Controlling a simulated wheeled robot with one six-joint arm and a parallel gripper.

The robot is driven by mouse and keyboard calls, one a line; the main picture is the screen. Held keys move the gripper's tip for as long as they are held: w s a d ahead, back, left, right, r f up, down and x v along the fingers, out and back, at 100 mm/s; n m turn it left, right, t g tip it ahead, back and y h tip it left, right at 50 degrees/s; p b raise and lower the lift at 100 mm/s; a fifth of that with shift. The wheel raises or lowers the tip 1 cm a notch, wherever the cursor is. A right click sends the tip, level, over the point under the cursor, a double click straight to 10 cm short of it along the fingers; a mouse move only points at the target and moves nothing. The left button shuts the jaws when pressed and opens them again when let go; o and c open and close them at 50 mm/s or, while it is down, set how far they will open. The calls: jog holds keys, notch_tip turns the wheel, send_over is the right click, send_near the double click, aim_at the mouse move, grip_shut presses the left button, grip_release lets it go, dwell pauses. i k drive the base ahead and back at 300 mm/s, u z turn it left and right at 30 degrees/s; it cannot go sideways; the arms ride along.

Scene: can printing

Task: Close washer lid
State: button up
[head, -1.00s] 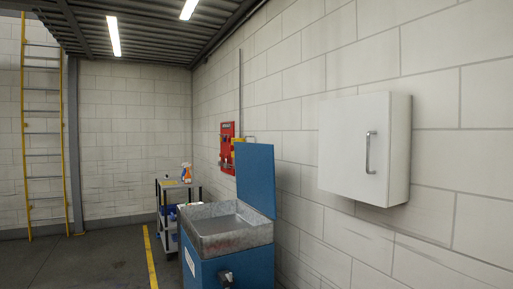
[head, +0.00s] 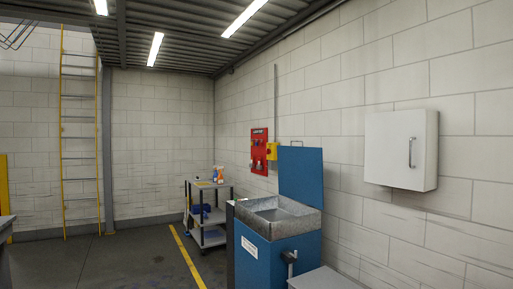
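The blue washer (head: 268,259) stands against the right-hand wall, right of centre in the head view. Its blue lid (head: 301,176) is open and stands upright along the wall side. The grey metal basin (head: 277,214) on top is uncovered and looks empty from here. A dark fitting with a light end (head: 289,258) shows at the washer's front; I cannot tell what it is. My gripper is not in view.
A white wall cabinet (head: 401,150) hangs to the right. A cart (head: 209,238) with bottles stands behind the washer. A red panel (head: 259,151) is on the wall. A grey surface (head: 322,279) lies at the bottom edge. Floor on the left is mostly clear.

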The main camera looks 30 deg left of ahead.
aim_at(300, 169)
jog(key=u, duration=0.65)
jog(key=i, duration=0.7)
jog(key=u, duration=0.95)
jog(key=i, duration=2)
jog(key=z, duration=0.55)
